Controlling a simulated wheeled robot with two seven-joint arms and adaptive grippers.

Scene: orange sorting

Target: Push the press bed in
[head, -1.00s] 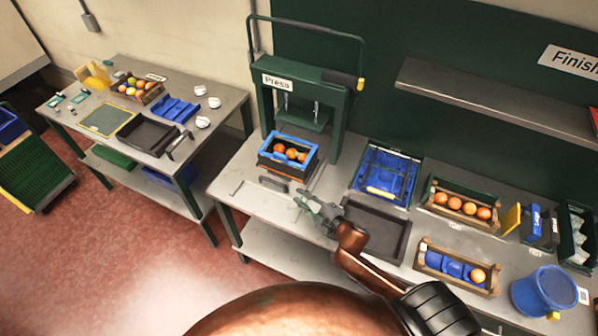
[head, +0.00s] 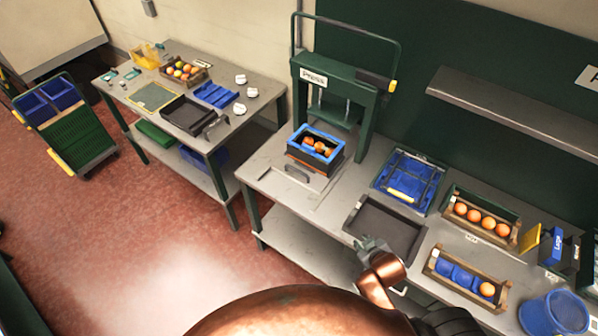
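A blue-and-black crate (head: 315,150) with several oranges sits on the bed, in front of the press frame. My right gripper (head: 362,245) is at the table's front edge, right of the bed and apart from its handle, by the dark tray. It is small and partly turned away, so its opening is unclear. My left gripper is not in view.
The empty dark tray (head: 386,229) lies beside my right gripper. A blue crate (head: 408,182), wooden crates of oranges (head: 480,217) and a blue bucket (head: 556,312) stand to the right. A second table (head: 187,97) and a trolley (head: 66,128) are at left.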

